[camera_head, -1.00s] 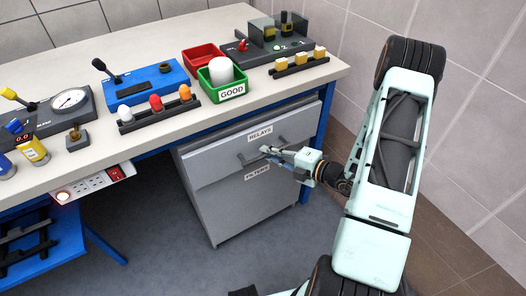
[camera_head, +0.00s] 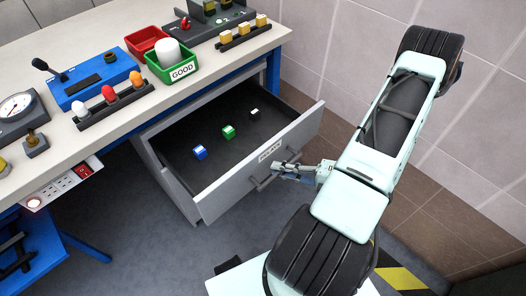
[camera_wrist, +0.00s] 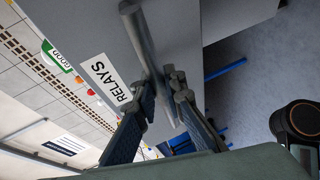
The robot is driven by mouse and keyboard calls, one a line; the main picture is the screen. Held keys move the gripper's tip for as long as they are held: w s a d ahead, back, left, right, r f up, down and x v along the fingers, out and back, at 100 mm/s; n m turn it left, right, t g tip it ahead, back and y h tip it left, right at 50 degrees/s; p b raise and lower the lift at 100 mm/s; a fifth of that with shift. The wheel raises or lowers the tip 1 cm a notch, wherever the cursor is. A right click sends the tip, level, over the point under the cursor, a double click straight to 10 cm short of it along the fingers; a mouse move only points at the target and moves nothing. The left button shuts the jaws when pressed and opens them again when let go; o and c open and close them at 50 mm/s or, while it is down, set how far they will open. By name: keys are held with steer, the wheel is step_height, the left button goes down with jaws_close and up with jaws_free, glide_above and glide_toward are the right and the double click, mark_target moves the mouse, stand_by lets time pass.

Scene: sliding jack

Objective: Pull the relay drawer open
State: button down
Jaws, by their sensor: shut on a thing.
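The relay drawer (camera_head: 220,194), with a grey front, is pulled well out of the cabinet under the bench. Its dark inside holds a blue block (camera_head: 200,152), a green block (camera_head: 229,131) and a small dark block with a white top (camera_head: 254,112). My gripper (camera_head: 275,172) is at the bar handle on the drawer front. In the wrist view, my gripper (camera_wrist: 165,98) has its fingers on either side of the handle bar (camera_wrist: 142,38) and is shut on it. The RELAYS label (camera_wrist: 106,78) is beside the fingers. The lower FILTERS drawer front is hidden in the head view.
The bench top (camera_head: 60,150) is above and behind the drawer. It carries a green GOOD bin (camera_head: 172,72), a red bin (camera_head: 148,40), and a rack of coloured lamps (camera_head: 115,105). A tiled wall (camera_head: 345,50) stands to the right.

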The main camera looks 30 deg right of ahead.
steer(key=s+d, duration=0.3)
steer(key=s, duration=0.7)
steer(key=shift+d, duration=0.15)
steer(key=c, duration=2)
jaws_free()
steer(key=shift+o, duration=0.2)
steer(key=v, duration=1.2)
